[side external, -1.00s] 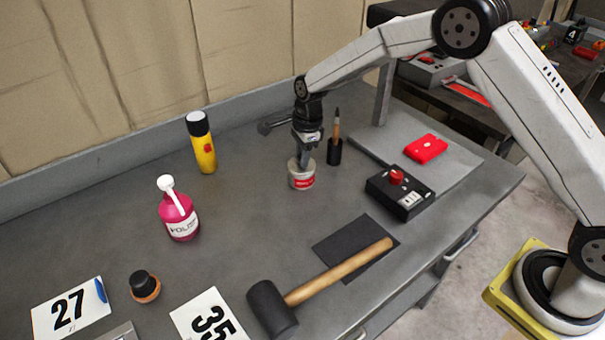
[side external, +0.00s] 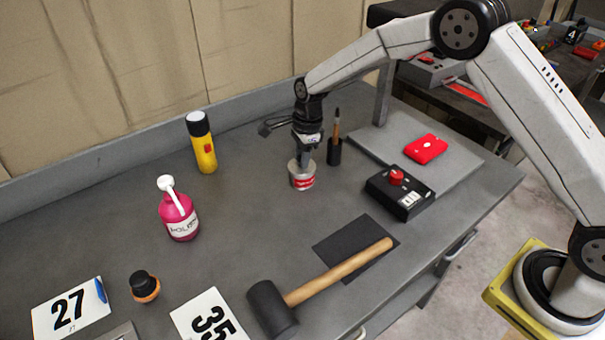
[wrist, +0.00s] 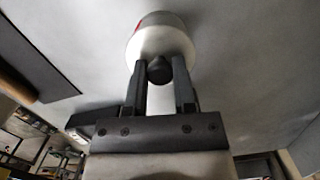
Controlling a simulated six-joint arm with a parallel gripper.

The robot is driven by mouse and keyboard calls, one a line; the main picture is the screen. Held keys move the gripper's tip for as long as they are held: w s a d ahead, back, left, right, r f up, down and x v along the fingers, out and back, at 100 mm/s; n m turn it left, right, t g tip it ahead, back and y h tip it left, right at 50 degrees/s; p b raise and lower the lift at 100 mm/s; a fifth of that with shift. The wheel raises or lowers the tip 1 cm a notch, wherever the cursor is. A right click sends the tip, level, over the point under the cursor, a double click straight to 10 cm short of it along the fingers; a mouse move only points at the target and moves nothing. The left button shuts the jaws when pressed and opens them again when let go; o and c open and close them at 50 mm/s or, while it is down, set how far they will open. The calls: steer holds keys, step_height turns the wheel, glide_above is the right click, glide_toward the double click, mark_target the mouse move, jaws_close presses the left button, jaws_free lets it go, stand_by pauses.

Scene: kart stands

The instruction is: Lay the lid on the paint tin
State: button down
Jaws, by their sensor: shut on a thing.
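The paint tin (side external: 302,182), a small pale can with a red label, stands upright on the grey bench near the middle of the side view. My gripper (side external: 306,158) is directly above it, pointing down. In the wrist view my gripper (wrist: 160,66) is shut on the dark knob (wrist: 160,72) of the pale round lid (wrist: 165,42). The lid is over the tin's top, and part of the tin (wrist: 157,18) with some red shows beyond it. The fingers partly hide the lid. I cannot tell whether the lid rests on the rim or is slightly above it.
A black holder with a brush (side external: 335,150) stands close to the right of the tin. A black box with a red button (side external: 400,192) is farther right. A yellow torch (side external: 204,150), a pink bottle (side external: 179,217) and a mallet (side external: 320,287) stand clear of it.

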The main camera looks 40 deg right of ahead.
jaws_free()
stand_by(0.5)
steer(key=shift+r, duration=0.1)
steer(key=shift+r, duration=3.4)
